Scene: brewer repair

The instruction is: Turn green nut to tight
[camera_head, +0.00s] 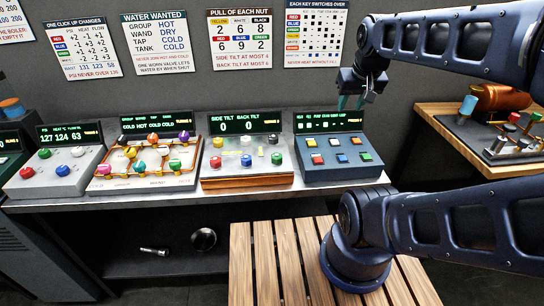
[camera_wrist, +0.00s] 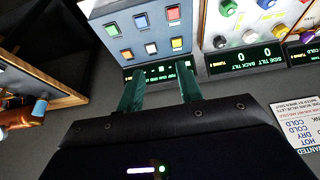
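The green nut (camera_head: 277,158) is at the lower right of the tilt panel (camera_head: 246,183), a grey box with several coloured nuts. Its display (camera_head: 245,122) reads side tilt 0 and back tilt 0. In the wrist view the green nut (camera_wrist: 228,7) shows near the top edge, right of the fingers. My gripper (camera_head: 352,103) is raised in front of the wall, above the blue switch box and to the right of the tilt panel. In the wrist view its two green fingers (camera_wrist: 158,92) are apart with nothing between them. It touches no nut.
The blue switch box (camera_head: 340,172) stands right of the tilt panel. A box with pipes and coloured knobs (camera_head: 146,181) stands to its left. A wooden side table (camera_head: 440,125) holds an orange cylinder. Wall posters hang behind, one listing the pull of each nut (camera_head: 240,38).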

